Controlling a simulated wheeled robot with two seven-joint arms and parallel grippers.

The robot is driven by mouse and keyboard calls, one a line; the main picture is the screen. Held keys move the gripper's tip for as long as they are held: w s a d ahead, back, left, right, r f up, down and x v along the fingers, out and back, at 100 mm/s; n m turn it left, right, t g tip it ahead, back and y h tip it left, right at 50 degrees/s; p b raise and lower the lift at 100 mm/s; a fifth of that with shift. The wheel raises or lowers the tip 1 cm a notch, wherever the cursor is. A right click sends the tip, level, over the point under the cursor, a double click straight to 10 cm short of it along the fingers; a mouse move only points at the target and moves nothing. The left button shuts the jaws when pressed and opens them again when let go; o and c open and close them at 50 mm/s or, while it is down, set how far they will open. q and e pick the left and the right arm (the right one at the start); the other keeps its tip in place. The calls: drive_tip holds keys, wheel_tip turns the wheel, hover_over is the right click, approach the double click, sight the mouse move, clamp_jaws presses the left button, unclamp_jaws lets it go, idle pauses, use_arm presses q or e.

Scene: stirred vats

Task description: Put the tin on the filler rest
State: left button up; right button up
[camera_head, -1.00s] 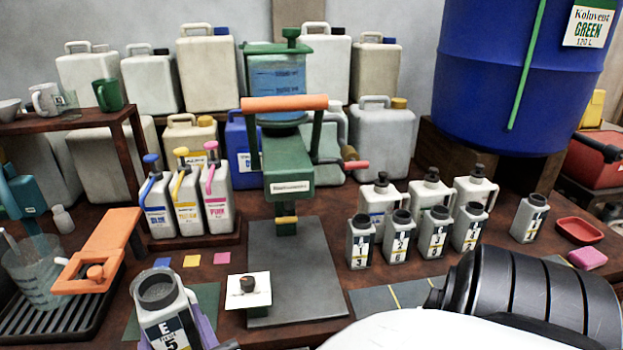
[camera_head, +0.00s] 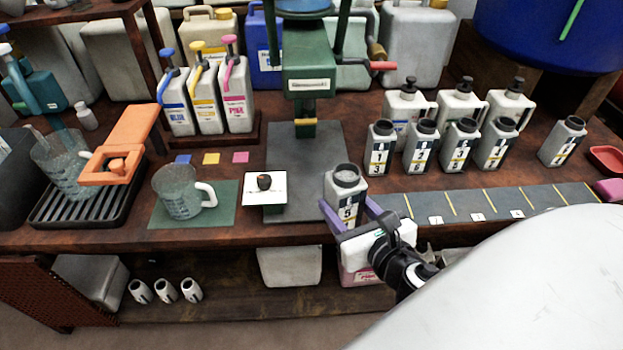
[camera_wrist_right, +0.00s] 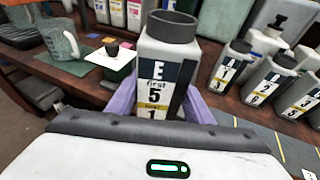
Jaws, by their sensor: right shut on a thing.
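The tin (camera_head: 346,196) is a pale bottle-shaped can with an open dark collar and a label reading "E first 5" in the wrist view (camera_wrist_right: 163,88). My right gripper (camera_head: 352,213) has its purple fingers shut on both sides of it and holds it upright near the bench's front edge. The green filler (camera_head: 308,78) stands behind and to the left, over a grey plate (camera_head: 290,150) that looks like the filler rest. The tin overlaps the plate's right front edge in the picture; I cannot tell whether it touches anything below. My left gripper is out of view.
A small white stand with a dark knob (camera_head: 264,186) is at the plate's front left. A glass jug (camera_head: 180,192) stands on a green mat further left. Several tins (camera_head: 462,146) stand behind a yellow-lined strip (camera_head: 480,205) at right. The plate's middle is clear.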

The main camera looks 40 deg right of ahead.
drive_tip(key=shift+s+d+f+n, duration=0.25)
drive_tip(key=shift+d+f+n, duration=0.05)
drive_tip(key=shift+d+f, duration=0.15)
drive_tip(key=shift+w+y, duration=0.1)
drive_tip(key=shift+y, duration=0.4)
drive_tip(key=w+d, duration=0.1)
drive_tip(key=w, duration=0.4)
drive_tip(key=w+d, duration=0.1)
drive_tip(key=w, duration=0.5)
drive_tip(key=w+p, duration=0.1)
drive_tip(key=w, duration=0.5)
drive_tip(key=shift+w+d, duration=0.1)
drive_tip(key=shift+d, duration=0.3)
drive_tip(key=shift+w+f, duration=0.1)
drive_tip(key=shift+w, duration=0.1)
wheel_tip(320, 180, down, 4)
drive_tip(key=shift+r+b, duration=0.2)
drive_tip(key=shift+b, duration=0.3)
drive_tip(key=o, duration=1.1)
